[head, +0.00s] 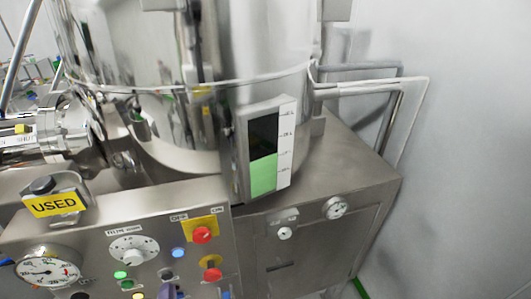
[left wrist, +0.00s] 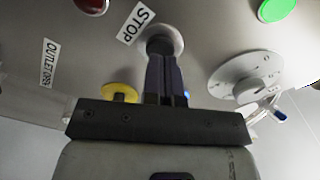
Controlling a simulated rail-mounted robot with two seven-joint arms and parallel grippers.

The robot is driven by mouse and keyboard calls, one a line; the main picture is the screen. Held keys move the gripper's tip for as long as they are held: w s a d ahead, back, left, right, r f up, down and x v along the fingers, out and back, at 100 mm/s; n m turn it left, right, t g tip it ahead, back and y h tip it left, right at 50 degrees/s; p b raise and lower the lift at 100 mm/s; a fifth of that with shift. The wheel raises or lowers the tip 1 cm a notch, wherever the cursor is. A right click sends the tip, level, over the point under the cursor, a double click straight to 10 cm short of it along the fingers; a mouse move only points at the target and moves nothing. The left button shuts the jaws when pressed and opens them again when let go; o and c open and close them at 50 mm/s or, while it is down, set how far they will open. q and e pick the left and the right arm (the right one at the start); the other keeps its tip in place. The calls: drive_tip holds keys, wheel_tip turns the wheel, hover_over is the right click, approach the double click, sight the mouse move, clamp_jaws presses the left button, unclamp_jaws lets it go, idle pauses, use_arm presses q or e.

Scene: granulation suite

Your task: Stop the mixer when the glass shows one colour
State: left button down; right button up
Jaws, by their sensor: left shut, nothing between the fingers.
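The sight glass (head: 263,174) on the front of the steel mixer vessel (head: 270,60) shows an even green lower part with no streaks that I can make out, and a dark upper part. A white scale runs along its right side. My left gripper (head: 169,291) is at the bottom of the head view, in front of the control panel (head: 85,237). In the left wrist view its shut, empty fingers (left wrist: 166,58) point at a pale round button (left wrist: 165,37) beside the STOP label (left wrist: 135,22). The fingertips overlap the button; I cannot tell whether they touch it. My right gripper is not in view.
The panel carries a dial (head: 133,249), a green button (head: 121,275), a blue lamp (head: 178,252) and red knobs on yellow plates (head: 202,235). A yellow USED tag (head: 55,204) and a gauge (head: 47,271) are at left. Pipe rails (head: 375,83) stand at right.

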use_arm(q)
drive_tip(key=shift+w+a, duration=0.15)
drive_tip(key=shift+w, duration=0.2)
drive_tip(key=shift+w, duration=0.1)
drive_tip(key=shift+w+a, duration=0.25)
drive_tip(key=shift+w, duration=0.2)
drive_tip(key=shift+v, duration=1.85)
drive_tip(key=shift+b+v, duration=0.4)
drive_tip(key=shift+v, duration=1.25)
